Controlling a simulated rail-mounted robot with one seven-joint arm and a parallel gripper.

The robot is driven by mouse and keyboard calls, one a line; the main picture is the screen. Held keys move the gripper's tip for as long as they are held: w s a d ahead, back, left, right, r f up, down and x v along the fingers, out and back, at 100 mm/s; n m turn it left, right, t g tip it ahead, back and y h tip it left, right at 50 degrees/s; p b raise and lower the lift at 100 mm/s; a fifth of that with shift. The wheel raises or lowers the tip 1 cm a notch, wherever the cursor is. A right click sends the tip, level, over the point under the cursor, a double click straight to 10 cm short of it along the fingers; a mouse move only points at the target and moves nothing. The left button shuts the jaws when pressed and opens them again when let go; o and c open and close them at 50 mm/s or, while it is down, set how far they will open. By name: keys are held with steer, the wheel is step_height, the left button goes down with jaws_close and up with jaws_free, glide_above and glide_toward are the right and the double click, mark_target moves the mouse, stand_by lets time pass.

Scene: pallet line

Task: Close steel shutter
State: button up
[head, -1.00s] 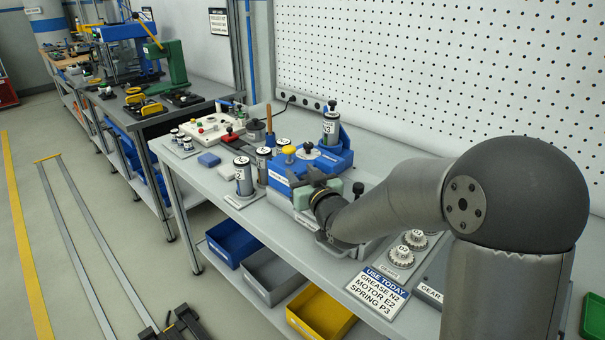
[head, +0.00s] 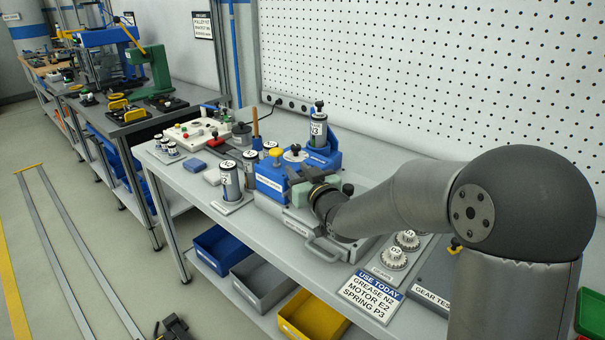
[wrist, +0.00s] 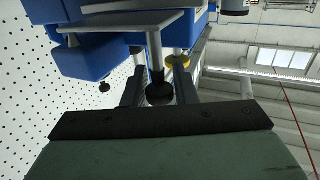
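A blue fixture (head: 269,186) stands on the bench with a grey metal housing (head: 297,223) in front of it, a handle (head: 325,252) on its near side. I take a flat grey plate (wrist: 115,22) in the wrist view to be the steel shutter. A short post runs from its edge toward a black knob (wrist: 159,93). My gripper (head: 302,183) is at the fixture's right end. In the wrist view, its dark fingers (wrist: 159,88) lie on both sides of the knob. Whether they touch it is unclear. The arm hides part of the fixture.
A yellow knob (head: 276,153) tops the fixture, and a labelled cylinder (head: 318,130) stands behind. Another cylinder (head: 230,182) is at left. Gears (head: 392,257) and a USE TODAY sign (head: 371,293) are at the front right. Blue, grey and yellow bins (head: 313,315) are below.

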steer(key=shift+o, duration=1)
steer(key=b+v, duration=0.1)
steer(key=v, duration=1.6)
steer(key=shift+s, duration=0.25)
steer(key=shift+o, duration=0.2)
steer(key=shift+d, duration=0.1)
